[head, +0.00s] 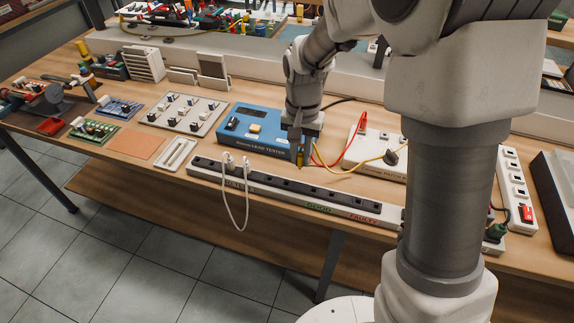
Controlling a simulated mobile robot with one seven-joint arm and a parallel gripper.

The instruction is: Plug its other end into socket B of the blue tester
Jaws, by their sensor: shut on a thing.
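The blue lead tester (262,117) lies on the bench in the middle of the head view. My gripper (299,150) points down at its right end and hides part of that end. It is shut on a small yellow plug (300,160), whose tip shows below the fingers. A yellow lead (345,170) curves from near the gripper to a dark plug at the white patch box (376,146) on the right. A red lead (343,152) runs from the patch box toward the tester's right end. Socket labels are too small to read, and whether the yellow plug touches the tester is unclear.
A long socket strip (290,187) runs along the bench's front edge, with a white cable (246,212) hanging from it. A white board of switches (184,113) and a white tray (177,154) lie left of the tester. My arm hides part of the right side.

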